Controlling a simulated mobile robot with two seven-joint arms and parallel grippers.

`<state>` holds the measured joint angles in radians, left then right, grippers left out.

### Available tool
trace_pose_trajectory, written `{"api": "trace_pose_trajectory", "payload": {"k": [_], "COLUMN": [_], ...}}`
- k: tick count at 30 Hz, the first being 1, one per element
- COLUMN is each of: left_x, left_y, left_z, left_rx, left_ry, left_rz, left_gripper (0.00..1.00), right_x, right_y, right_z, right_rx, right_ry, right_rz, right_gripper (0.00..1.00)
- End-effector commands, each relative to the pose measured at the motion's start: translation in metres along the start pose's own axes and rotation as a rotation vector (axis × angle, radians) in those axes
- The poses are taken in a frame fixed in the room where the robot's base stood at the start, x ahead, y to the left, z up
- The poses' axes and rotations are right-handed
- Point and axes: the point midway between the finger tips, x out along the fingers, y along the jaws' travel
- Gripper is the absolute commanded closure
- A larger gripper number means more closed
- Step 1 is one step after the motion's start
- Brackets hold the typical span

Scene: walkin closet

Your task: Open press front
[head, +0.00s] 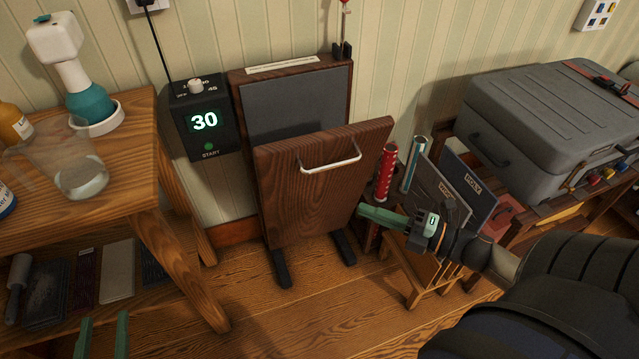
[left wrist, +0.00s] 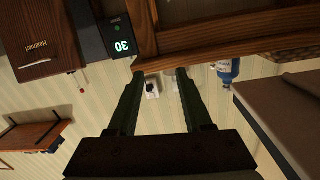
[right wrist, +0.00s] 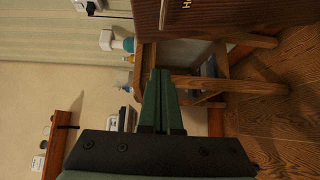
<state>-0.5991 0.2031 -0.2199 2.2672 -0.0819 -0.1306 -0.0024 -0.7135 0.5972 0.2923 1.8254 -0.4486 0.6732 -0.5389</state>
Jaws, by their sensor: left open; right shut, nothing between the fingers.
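The trouser press (head: 290,65) stands upright against the wall, with a dark wooden frame and a grey inner plate (head: 297,100). Its wooden press front (head: 300,205) is tilted outward, its top edge standing away from the plate and its lower end close to the body. A white bar handle (head: 331,162) is on the front. My right gripper (head: 364,211) is shut and empty, its tips beside the front's right edge; I cannot tell whether they touch. It also shows in the right wrist view (right wrist: 160,75). My left gripper (head: 102,335) is open and empty at the lower left.
A black timer box (head: 203,120) showing 30 is left of the press. A wooden table (head: 120,150) holds a glass beaker (head: 75,165) and a teal-and-white bottle (head: 85,95). A small rack (head: 415,265) and a grey suitcase (head: 545,125) stand right. Floor before the press is clear.

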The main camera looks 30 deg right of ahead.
Motion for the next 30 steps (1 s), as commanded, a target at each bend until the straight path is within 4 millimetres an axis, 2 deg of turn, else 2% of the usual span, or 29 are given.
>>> {"api": "trace_pose_trajectory", "payload": {"k": [5, 19, 24, 30], "left_x": [0.001, -0.010, -0.022, -0.032], "left_y": [-0.002, -0.004, -0.002, 0.001], "left_z": [-0.013, -0.092, -0.122, -0.142], "left_rx": [0.016, 0.111, 0.149, 0.175], "left_ry": [0.056, 0.380, 0.510, 0.598], "left_rz": [-0.002, -0.002, 0.001, 0.006], "left_gripper": [0.50, 0.50, 0.50, 0.50], "right_x": [0.017, 0.103, 0.116, 0.126], "right_y": [-0.001, 0.000, -0.001, -0.001], "right_z": [0.000, 0.001, 0.017, 0.026], "right_rx": [0.000, -0.004, -0.004, -0.001], "right_ry": [0.002, 0.001, -0.001, 0.000], "right_rz": [0.002, 0.003, 0.000, 0.000], "right_gripper": [1.00, 1.00, 1.00, 1.00]}}
